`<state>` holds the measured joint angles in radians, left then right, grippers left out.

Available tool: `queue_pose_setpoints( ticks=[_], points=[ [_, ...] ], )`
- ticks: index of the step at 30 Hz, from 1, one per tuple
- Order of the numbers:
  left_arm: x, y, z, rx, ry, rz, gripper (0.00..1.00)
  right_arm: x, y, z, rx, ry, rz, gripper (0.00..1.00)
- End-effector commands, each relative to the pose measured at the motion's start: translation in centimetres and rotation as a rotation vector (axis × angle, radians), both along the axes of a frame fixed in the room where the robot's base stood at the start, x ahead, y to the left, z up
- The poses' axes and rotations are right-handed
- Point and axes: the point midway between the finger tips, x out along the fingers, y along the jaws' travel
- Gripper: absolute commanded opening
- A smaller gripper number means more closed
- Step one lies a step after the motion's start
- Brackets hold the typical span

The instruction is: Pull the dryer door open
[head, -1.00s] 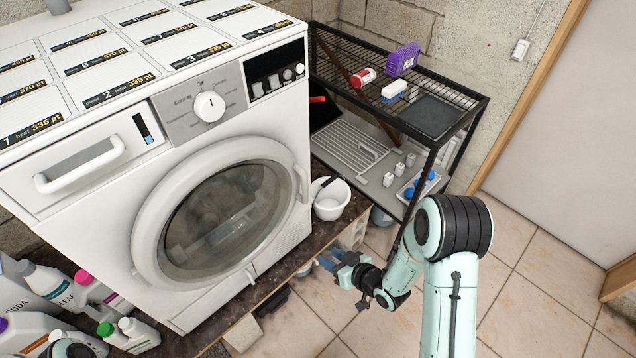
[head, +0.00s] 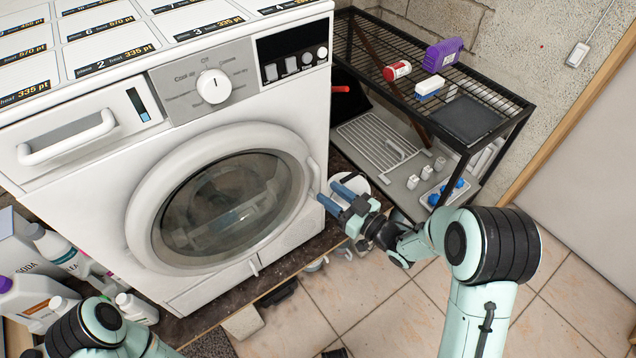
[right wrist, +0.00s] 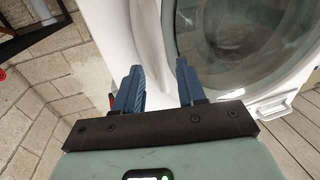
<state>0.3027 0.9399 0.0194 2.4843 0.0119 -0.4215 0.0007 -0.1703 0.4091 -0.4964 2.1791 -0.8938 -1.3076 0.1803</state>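The dryer (head: 95,195) is a white front-loader with a round door (head: 225,195), which looks closed. Its white door handle (head: 314,176) is at the door's right edge. My right gripper (head: 330,193) is just right of and slightly below the handle, its blue fingers pointing left toward it. In the right wrist view the right gripper (right wrist: 157,80) is open, with white dryer surface showing beyond the gap. I cannot tell whether a finger touches the handle. My left arm shows at the lower left, but its gripper is out of view.
A black wire rack (head: 440,75) with small items stands right of the dryer. A white bowl (head: 350,184) sits behind my right gripper. Several detergent bottles (head: 60,250) stand at the lower left. The tiled floor (head: 390,315) in front is mostly clear.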

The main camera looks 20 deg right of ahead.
Motion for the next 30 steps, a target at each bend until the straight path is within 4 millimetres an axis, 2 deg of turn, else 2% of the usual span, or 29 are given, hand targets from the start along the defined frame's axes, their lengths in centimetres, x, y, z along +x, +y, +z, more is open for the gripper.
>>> queue_pose_setpoints(
  ticks=[3,9,20,21,23,24,25,30],
  points=[
    [0.0,0.0,0.1,0.000,0.001,0.000,0.43,1.9,1.3,0.0,0.000,0.000,0.004,0.40],
    [-0.1,0.0,0.1,0.000,0.002,-0.001,0.43,4.0,2.4,0.0,-0.001,0.001,0.002,0.40],
    [-0.1,0.0,0.1,0.000,0.003,-0.001,0.43,4.5,2.7,0.0,0.000,0.001,0.000,0.40],
    [-0.1,0.0,0.1,0.000,0.002,-0.001,0.43,4.5,2.7,0.0,0.000,0.001,0.000,0.37],
    [-0.1,0.0,0.1,0.000,0.003,-0.001,0.43,4.5,2.7,0.0,0.000,0.001,0.000,0.17],
    [-0.1,0.0,0.1,0.000,0.002,-0.001,0.43,4.5,2.7,0.0,0.000,0.001,0.000,0.04],
    [-0.1,0.0,0.1,0.000,0.002,-0.001,0.43,4.5,2.7,0.0,0.000,0.001,0.000,0.00],
    [-0.1,0.0,0.1,0.000,0.002,-0.001,0.43,4.5,2.7,0.0,-0.001,0.001,0.000,0.00]
  ],
)
